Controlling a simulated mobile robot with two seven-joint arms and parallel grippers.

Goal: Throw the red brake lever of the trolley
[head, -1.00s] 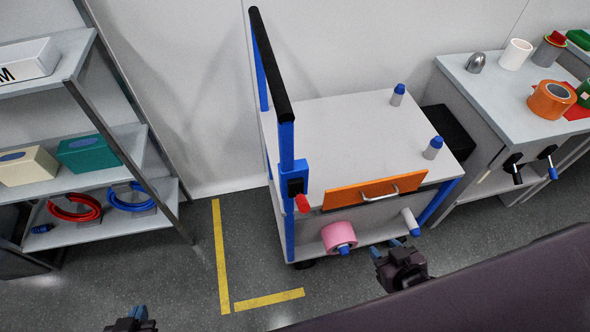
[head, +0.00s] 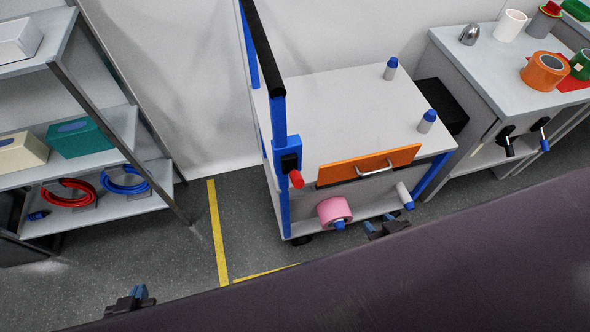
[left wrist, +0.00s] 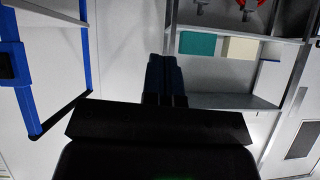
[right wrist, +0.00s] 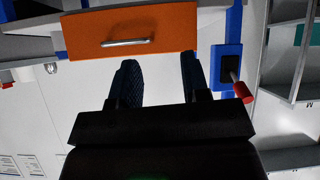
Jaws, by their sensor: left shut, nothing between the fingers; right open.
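The trolley (head: 350,105) has a grey top, blue posts and a black push bar. Its red brake lever (head: 296,179) sticks out from a blue housing (head: 281,158) on the near left post. The lever (right wrist: 242,92) also shows in the right wrist view, right of the fingers and apart from them. My right gripper (head: 383,224) is open and empty, low in front of the trolley, right of the lever. In the right wrist view its fingers (right wrist: 158,80) stand apart. My left gripper (head: 138,292) is shut and empty at the lower left, over the floor. Its fingers (left wrist: 165,78) show together in the left wrist view.
An orange drawer (head: 368,165) with a handle is on the trolley's front. Below it, a pink roll (head: 334,210) lies on the lower shelf. A shelf rack (head: 98,200) stands left, a workbench (head: 480,75) right. Floor between rack and trolley is clear, with yellow tape (head: 217,230).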

